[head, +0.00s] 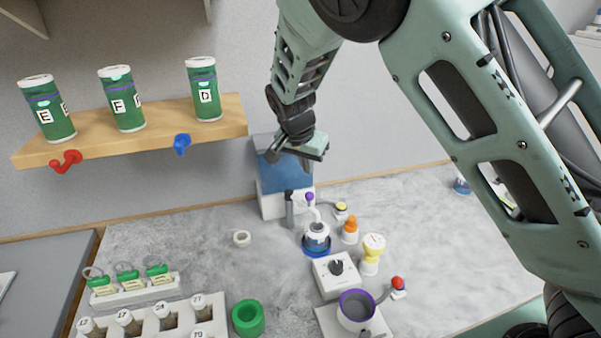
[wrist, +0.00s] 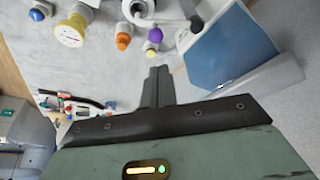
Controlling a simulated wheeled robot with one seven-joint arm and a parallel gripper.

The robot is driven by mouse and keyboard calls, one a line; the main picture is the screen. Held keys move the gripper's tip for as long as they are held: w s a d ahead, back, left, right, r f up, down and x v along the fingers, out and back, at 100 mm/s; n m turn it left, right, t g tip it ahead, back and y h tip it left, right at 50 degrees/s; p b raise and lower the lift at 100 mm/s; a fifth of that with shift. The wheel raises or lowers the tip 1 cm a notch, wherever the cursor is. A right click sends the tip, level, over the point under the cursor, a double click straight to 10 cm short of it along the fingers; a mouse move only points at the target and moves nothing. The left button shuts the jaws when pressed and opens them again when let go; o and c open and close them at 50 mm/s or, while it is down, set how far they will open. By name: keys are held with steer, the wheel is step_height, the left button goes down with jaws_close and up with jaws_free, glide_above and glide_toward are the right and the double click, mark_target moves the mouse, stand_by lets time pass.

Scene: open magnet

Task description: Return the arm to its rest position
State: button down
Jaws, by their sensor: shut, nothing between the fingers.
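My arm reaches in from the upper right of the head view, raised and bent over the counter. My gripper (head: 292,156) hangs in front of the back wall, above the counter and in front of the blue-screened device (head: 270,205). In the wrist view my gripper (wrist: 158,72) shows its fingers together, with nothing between them. The blue-screened device is also in the wrist view (wrist: 230,52), right of the fingers. I cannot see any contact between my gripper and the device.
A wooden shelf (head: 160,131) with green canisters is at the left. Counter left of centre is mostly clear.

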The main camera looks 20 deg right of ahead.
steer(key=shift+s+a+r, duration=0.15)
steer(key=shift+r, duration=0.45)
steer(key=shift+f, duration=0.1)
